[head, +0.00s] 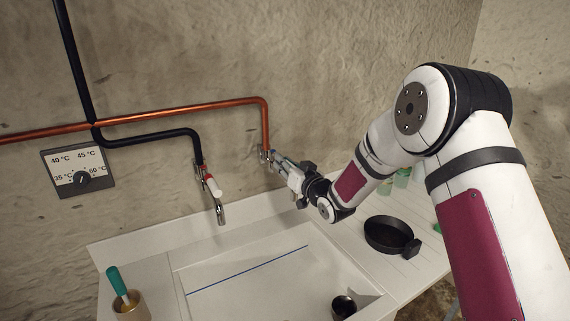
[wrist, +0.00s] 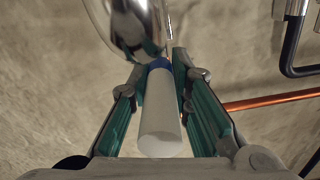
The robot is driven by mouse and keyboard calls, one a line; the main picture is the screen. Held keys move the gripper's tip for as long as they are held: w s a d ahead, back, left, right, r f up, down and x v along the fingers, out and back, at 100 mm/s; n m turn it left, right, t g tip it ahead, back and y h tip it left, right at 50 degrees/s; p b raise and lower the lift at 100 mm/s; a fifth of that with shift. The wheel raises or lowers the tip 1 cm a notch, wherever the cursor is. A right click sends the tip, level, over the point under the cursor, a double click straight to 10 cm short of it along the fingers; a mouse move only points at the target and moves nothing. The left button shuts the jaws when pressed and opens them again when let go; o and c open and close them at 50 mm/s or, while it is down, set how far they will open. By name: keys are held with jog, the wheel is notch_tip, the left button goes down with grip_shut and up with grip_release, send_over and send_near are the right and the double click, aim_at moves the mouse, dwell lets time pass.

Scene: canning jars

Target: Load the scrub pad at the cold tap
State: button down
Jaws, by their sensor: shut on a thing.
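My gripper (head: 282,165) is at the tap on the copper pipe, at the wall behind the right of the sink. In the wrist view its green-lined fingers (wrist: 160,88) are shut on a white lever (wrist: 160,125) with a blue band, the cold tap's lever. The chrome tap body (wrist: 130,25) is just beyond the fingertips. In the head view the gripper hides most of this cold tap (head: 264,154). A green-handled tool (head: 117,282) stands in a tan pot (head: 131,308) at the front left. I cannot make out a scrub pad.
The hot tap (head: 213,187), with a red band, hangs from the black pipe to the left. The white sink (head: 225,265) has a blue line inside and a dark cup (head: 343,306) at its lower right. A black pan (head: 388,236) sits right. A temperature dial (head: 78,172) is on the wall.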

jog(key=n+g+y+b, duration=0.1)
jog(key=w+d+n+g+y+b, duration=0.1)
jog(key=b, duration=0.1)
jog(key=shift+w+d+y, duration=0.1)
jog(key=shift+y, duration=0.3)
jog(key=shift+r, duration=0.1)
jog(key=c, duration=1.5)
grip_release()
jog(key=shift+o, duration=0.2)
jog(key=v, duration=1.2)
jog(key=shift+d+r, duration=0.1)
jog(key=shift+r, duration=0.05)
